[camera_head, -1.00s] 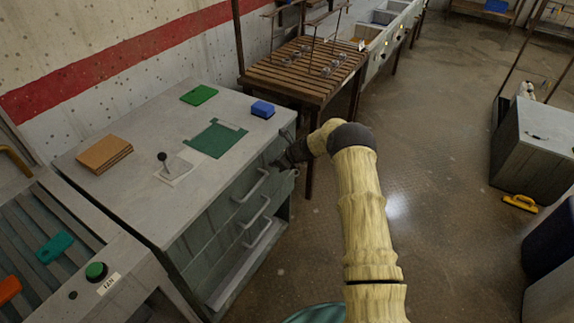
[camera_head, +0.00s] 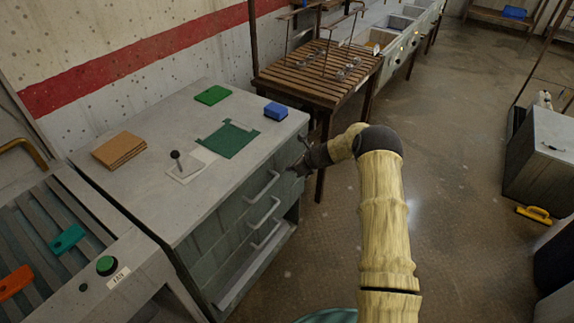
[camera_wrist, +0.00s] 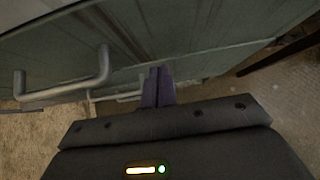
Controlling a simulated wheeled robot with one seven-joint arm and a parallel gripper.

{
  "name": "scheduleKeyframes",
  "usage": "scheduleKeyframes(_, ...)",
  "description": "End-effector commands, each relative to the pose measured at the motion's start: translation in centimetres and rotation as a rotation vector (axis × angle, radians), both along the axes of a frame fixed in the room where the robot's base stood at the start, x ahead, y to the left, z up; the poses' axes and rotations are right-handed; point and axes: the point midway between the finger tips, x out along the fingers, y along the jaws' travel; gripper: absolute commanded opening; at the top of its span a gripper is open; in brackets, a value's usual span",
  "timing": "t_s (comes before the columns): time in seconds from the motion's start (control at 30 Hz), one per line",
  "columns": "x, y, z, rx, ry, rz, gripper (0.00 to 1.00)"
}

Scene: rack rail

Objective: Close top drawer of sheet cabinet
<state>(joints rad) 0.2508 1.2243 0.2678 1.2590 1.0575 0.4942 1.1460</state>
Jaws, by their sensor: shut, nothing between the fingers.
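The grey-green sheet cabinet (camera_head: 225,205) stands at the left of the head view, its drawer fronts facing right. Its top drawer (camera_head: 248,188) has a pale bar handle (camera_head: 262,186) and looks about flush with the cabinet, though I cannot tell if a small gap is left. My gripper (camera_head: 299,170) is at the far right end of the top drawer's front, beyond the handle. In the wrist view, its dark fingers (camera_wrist: 158,86) are together and empty, close against the green front. I cannot tell if they touch it. A drawer handle (camera_wrist: 62,84) shows left of them.
On the cabinet top are a green block (camera_head: 212,95), a blue box (camera_head: 276,111), brown sheets (camera_head: 119,149) and a dark knob lever (camera_head: 176,157). A slatted wooden table (camera_head: 310,80) stands close behind. A roller conveyor (camera_head: 45,235) adjoins at left.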

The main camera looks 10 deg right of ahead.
Motion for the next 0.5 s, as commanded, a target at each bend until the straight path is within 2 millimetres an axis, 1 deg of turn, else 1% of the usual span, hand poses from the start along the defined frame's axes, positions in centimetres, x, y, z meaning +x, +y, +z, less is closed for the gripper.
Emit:
scheduleKeyframes(0.03,-0.4,-0.9,0.7,0.001,-0.001,-0.006,0.0)
scheduleKeyframes(0.3,-2.8,-4.1,4.2,-0.003,0.001,-0.008,0.0)
scheduleKeyframes(0.5,-4.2,-5.7,6.3,-0.004,0.002,-0.008,0.0)
